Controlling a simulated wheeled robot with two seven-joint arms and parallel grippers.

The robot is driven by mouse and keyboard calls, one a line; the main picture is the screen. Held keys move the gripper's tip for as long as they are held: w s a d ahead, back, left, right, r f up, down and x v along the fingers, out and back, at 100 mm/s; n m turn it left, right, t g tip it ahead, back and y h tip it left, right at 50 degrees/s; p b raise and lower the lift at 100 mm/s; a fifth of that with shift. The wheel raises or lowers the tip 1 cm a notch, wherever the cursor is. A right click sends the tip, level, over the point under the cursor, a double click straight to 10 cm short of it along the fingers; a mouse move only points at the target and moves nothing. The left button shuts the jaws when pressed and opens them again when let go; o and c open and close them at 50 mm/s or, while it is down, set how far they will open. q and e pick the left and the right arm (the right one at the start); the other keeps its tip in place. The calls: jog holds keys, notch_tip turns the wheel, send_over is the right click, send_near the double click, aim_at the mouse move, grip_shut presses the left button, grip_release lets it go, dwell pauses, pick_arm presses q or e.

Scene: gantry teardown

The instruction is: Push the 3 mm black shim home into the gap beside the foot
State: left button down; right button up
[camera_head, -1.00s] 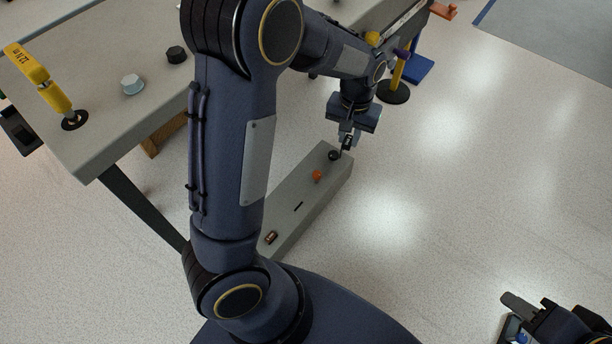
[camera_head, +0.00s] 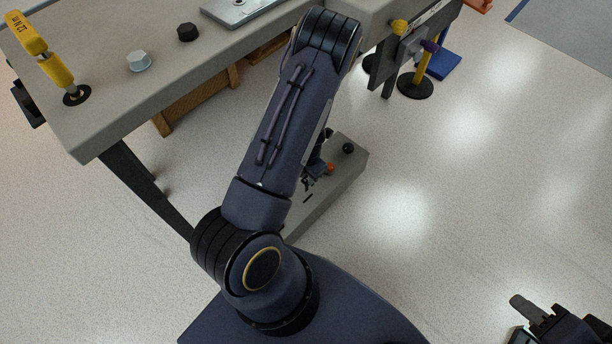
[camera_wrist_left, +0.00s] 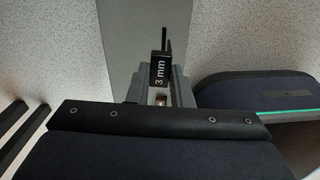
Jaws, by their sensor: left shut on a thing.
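The black shim marked "3 mm" (camera_wrist_left: 159,68) is held between the fingers of my left gripper (camera_wrist_left: 157,88) in the left wrist view. In the head view this gripper (camera_head: 311,178) is low over the grey beam (camera_head: 345,180), partly hidden behind my own arm. A short dark slot (camera_head: 308,198) lies in the beam's top close to the gripper. It also shows just beyond the shim in the left wrist view (camera_wrist_left: 168,36). I cannot tell whether shim and slot touch. I cannot make out the foot. My right gripper (camera_head: 528,318) is at the lower right; its finger gap is unclear.
An orange knob (camera_head: 330,168) and a black knob (camera_head: 348,148) stand on the beam near my left gripper. The grey workbench (camera_head: 110,110) carries a yellow-handled tool (camera_head: 47,62). The floor right of the beam is clear.

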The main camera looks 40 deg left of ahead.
pick_arm(q)
jog(key=shift+s+a+f+n, duration=0.15)
jog(key=shift+s+f+n, duration=0.05)
jog(key=shift+n, duration=0.1)
jog(key=shift+r, duration=0.1)
jog(key=b, duration=0.4)
send_over(306, 197)
jog(key=shift+f, duration=2.9)
jog(key=shift+f+b, duration=0.65)
jog(key=shift+f, duration=0.25)
jog(key=shift+f+b, duration=1.3)
jog(key=shift+f, duration=0.5)
jog(key=c, duration=1.2)
grip_release()
jog(key=shift+r, duration=0.1)
